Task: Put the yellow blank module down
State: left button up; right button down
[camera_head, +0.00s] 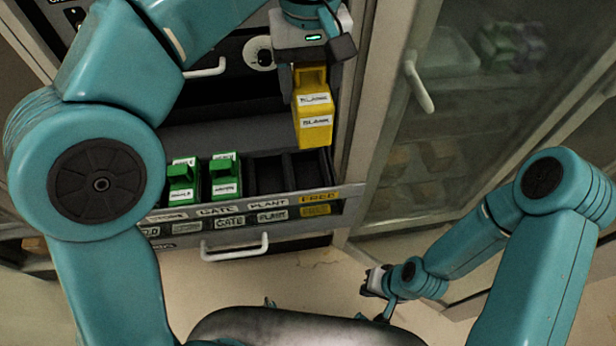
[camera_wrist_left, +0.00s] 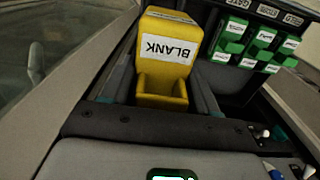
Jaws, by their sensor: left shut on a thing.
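The yellow blank module (camera_head: 314,120) is upright in the head view, with two "BLANK" labels on it. My left gripper (camera_head: 310,72) is shut on it and holds it over the right end of the open drawer (camera_head: 270,247), by the slot column labelled "FREE" (camera_head: 319,197). Whether its lower end touches the drawer cannot be told. In the left wrist view the module (camera_wrist_left: 165,65) sits between the two fingers (camera_wrist_left: 163,88). My right gripper (camera_head: 375,282) is low at the right of the drawer, small and empty-looking; its jaw state is unclear.
Green modules (camera_head: 181,180) stand in the drawer's left slots; several show in the left wrist view (camera_wrist_left: 237,30). Dark slots (camera_head: 265,173) beside them look empty. A glass-door cabinet (camera_head: 480,110) with a white handle (camera_head: 418,82) stands close on the right.

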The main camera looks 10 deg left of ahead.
pick_arm(q)
notch_tip(320, 180, down, 19)
jog(key=b, duration=0.2)
jog(key=shift+s+b, duration=0.15)
jog(key=shift+b, duration=0.15)
jog(key=shift+a+f, duration=0.15)
jog(key=shift+f, duration=0.2)
jog(key=shift+f, duration=0.15)
jog(key=o, duration=1.1)
